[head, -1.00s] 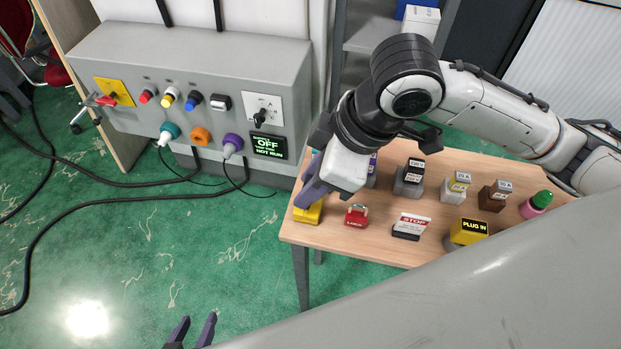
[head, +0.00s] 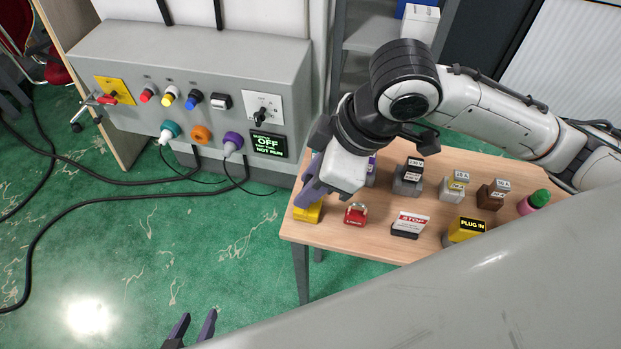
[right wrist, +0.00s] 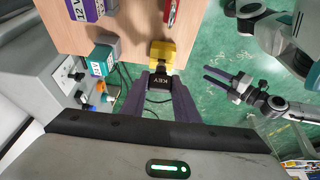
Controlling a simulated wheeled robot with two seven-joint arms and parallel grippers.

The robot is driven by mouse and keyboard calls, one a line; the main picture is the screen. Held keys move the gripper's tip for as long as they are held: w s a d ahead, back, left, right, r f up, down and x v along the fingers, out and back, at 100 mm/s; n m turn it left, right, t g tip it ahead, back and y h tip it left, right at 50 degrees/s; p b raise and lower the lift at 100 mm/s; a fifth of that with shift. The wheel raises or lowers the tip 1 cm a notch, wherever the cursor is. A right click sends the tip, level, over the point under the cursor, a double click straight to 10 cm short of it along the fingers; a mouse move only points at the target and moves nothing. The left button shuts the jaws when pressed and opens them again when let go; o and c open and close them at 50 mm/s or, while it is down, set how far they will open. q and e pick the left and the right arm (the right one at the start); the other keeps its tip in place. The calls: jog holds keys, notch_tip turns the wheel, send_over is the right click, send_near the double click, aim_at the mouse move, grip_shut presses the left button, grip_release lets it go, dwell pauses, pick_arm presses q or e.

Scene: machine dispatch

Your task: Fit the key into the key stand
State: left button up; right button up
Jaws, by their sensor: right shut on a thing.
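The yellow key stand (head: 308,213) sits at the left end of the wooden table. It also shows in the right wrist view (right wrist: 165,54). My right gripper (head: 309,197) is right at the stand, largely covering it in the head view. In the right wrist view my right gripper (right wrist: 159,88) is shut on a black key block (right wrist: 158,82) marked KEY. The key is up against the stand's near edge; I cannot tell how far it is seated. My left gripper (head: 193,329) is empty, fingers apart, low over the floor, and also shows in the right wrist view (right wrist: 222,79).
A red padlock (head: 355,214), a STOP sign block (head: 410,225) and a yellow PLUG IN block (head: 466,231) stand along the table's front. Several labelled blocks stand behind them. The grey control panel (head: 190,70) is left of the table, with cables on the floor.

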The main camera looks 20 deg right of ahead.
jog(key=shift+f+b, duration=0.3)
jog(key=shift+f, duration=0.6)
jog(key=o, duration=1.1)
jog(key=shift+r, duration=0.1)
jog(key=shift+r+p, duration=0.4)
jog(key=shift+r, duration=1.3)
